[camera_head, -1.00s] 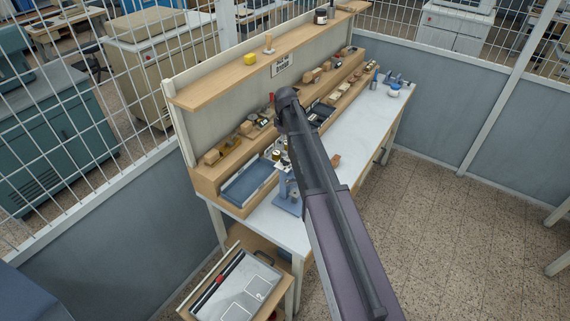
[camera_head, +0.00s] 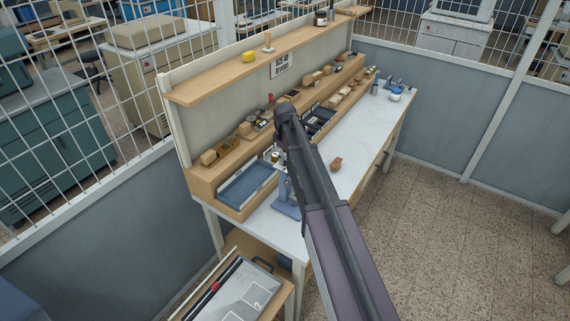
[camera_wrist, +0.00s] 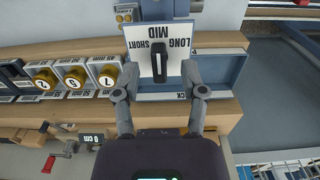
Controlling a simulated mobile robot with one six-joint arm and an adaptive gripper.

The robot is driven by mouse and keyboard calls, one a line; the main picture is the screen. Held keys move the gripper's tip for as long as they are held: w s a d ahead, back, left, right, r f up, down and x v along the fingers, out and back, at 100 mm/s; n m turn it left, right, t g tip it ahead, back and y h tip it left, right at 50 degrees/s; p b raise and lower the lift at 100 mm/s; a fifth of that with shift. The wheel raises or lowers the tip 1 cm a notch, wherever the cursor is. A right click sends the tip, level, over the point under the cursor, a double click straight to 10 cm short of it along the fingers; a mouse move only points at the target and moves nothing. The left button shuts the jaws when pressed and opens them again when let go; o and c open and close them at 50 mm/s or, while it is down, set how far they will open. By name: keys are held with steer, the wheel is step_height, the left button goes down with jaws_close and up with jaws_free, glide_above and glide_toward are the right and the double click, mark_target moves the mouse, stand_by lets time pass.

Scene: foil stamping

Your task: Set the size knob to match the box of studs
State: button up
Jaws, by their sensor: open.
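In the wrist view, seen upside down, a white plate carries the words LONG, MID and SHORT. A black bar-shaped size knob (camera_wrist: 159,62) stands on it, its long axis in line with MID. My gripper (camera_wrist: 159,75) is open, with one finger on each side of the knob; I cannot tell whether they touch it. In the head view the blue stamping press (camera_head: 286,200) is partly hidden by my arm, which also hides my gripper.
A blue tray (camera_head: 245,188) lies at the near left of the bench. A wooden ledge (camera_head: 208,178) with small items runs along the back, below a shelf (camera_head: 232,76). The white benchtop (camera_head: 370,135) is mostly clear at right. A low cart (camera_head: 240,295) stands in front.

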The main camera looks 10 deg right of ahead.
steer(key=shift+f+b, duration=0.4)
steer(key=shift+f, duration=0.2)
jaws_close()
